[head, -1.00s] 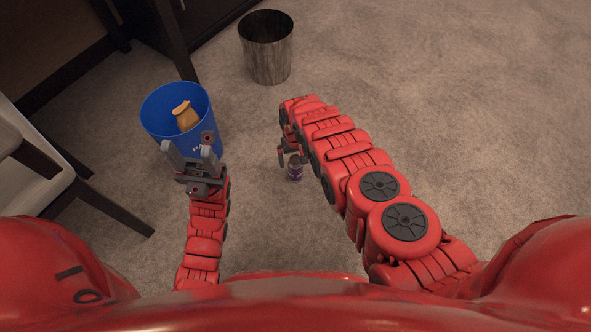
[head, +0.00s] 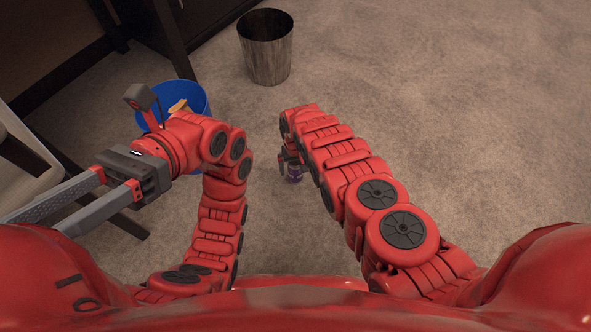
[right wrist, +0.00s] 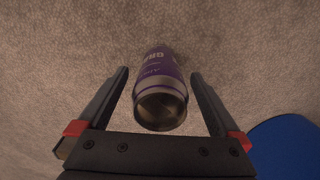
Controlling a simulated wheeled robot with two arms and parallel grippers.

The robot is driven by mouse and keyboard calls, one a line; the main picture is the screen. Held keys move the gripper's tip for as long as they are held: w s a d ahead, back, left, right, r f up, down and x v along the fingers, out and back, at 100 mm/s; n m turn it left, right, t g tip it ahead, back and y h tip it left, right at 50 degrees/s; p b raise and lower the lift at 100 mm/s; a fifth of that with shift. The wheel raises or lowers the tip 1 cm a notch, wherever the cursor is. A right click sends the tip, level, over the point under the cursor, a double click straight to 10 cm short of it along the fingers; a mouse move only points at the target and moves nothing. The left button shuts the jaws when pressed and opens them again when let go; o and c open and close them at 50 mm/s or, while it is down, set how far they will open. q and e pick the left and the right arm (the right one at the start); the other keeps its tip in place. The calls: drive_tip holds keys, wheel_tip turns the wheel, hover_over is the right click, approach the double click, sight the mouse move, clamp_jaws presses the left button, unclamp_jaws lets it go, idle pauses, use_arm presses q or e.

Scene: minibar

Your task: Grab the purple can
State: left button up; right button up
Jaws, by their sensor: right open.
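The purple can (head: 295,174) is on the carpet beside my right gripper (head: 286,161) in the head view, small and partly hidden by it. In the right wrist view the purple can (right wrist: 163,72) has its silver end towards the camera. It lies between the two fingers of my right gripper (right wrist: 160,76), which are open with a gap on either side of it. My left gripper (head: 38,220) is at the left of the head view, open and empty, its fingers pointing to the lower left.
A blue bin (head: 195,95) with an orange-tan item inside stands behind my left arm. It also shows in the right wrist view (right wrist: 286,148). A dark metal-looking bin (head: 266,52) stands at the back. A chair (head: 30,185) is at the left. Carpet at the right is clear.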

drive_tip(key=shift+c, duration=0.2)
drive_tip(key=c, duration=1.4)
drive_tip(key=shift+o, duration=0.2)
